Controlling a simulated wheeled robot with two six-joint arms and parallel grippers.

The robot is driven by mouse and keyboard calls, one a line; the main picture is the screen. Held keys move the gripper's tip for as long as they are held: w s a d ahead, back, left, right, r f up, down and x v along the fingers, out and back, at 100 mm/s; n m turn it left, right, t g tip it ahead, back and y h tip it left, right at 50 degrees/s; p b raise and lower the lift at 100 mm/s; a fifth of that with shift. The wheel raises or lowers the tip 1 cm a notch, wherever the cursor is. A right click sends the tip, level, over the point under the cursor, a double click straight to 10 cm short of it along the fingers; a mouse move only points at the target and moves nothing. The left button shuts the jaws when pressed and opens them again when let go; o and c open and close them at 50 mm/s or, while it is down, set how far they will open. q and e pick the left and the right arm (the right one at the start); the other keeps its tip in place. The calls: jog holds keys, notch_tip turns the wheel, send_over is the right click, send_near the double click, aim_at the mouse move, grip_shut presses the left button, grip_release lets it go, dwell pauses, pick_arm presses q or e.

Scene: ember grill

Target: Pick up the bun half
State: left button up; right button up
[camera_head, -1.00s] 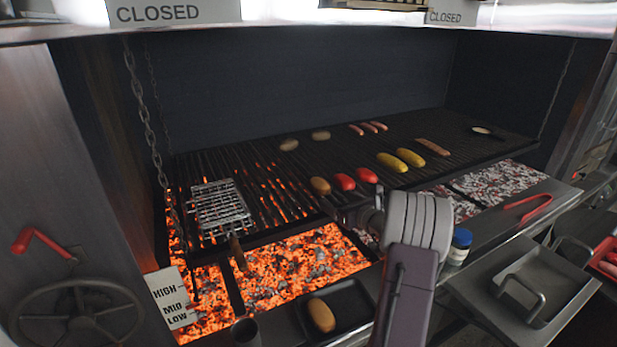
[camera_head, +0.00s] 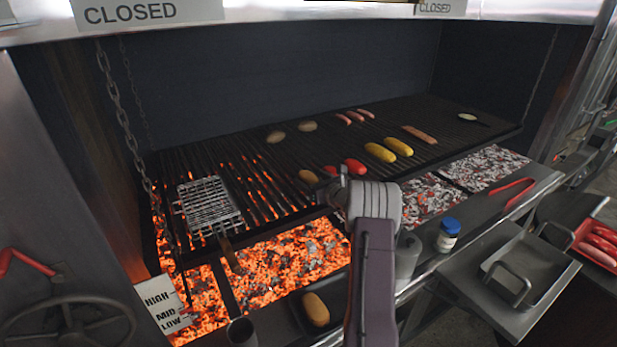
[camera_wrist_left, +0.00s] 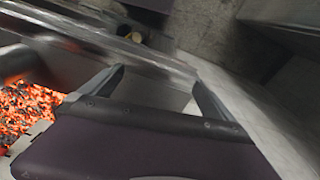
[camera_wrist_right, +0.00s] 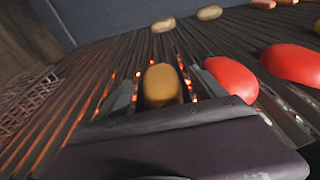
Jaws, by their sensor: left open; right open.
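A tan oval bun half (camera_head: 308,177) lies on the grill bars at the front of the grate. In the right wrist view the bun half (camera_wrist_right: 162,88) shows between the two spread fingers of my right gripper (camera_wrist_right: 164,92). I cannot tell whether the fingers touch it. In the head view my right gripper (camera_head: 326,189) is just right of the bun half, in front of the red peppers. Another tan bun half (camera_head: 316,309) lies in a dark tray at the front. My left gripper (camera_wrist_left: 158,78) is open and empty over a metal surface, away from the grill.
Red peppers (camera_head: 355,166) lie close to the right of the bun half; yellow corn (camera_head: 380,152) and sausages are farther right. Two tan ovals (camera_head: 276,136) lie behind. A wire grill basket (camera_head: 208,204) is at left. Glowing coals (camera_head: 290,270) and a blue-capped jar (camera_head: 448,236) are in front.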

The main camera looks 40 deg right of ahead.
aim_at(314, 178)
jog(key=shift+w+d+f, duration=0.1)
jog(key=shift+w+f, duration=0.15)
jog(key=shift+w, duration=0.2)
jog(key=shift+s+r, duration=0.15)
jog(key=shift+s, duration=0.05)
jog(key=c, duration=1.4)
jog(key=shift+c, duration=0.2)
jog(key=shift+w+r, duration=0.1)
jog(key=shift+r, duration=0.25)
jog(key=r, duration=0.2)
jog(key=s+r, duration=0.1)
jog(key=r, duration=0.1)
jog(key=shift+d, duration=0.3)
jog(key=s+d+r, duration=0.5)
jog(key=s+r, duration=0.1)
jog(key=s, duration=0.3)
jog(key=shift+d, duration=0.2)
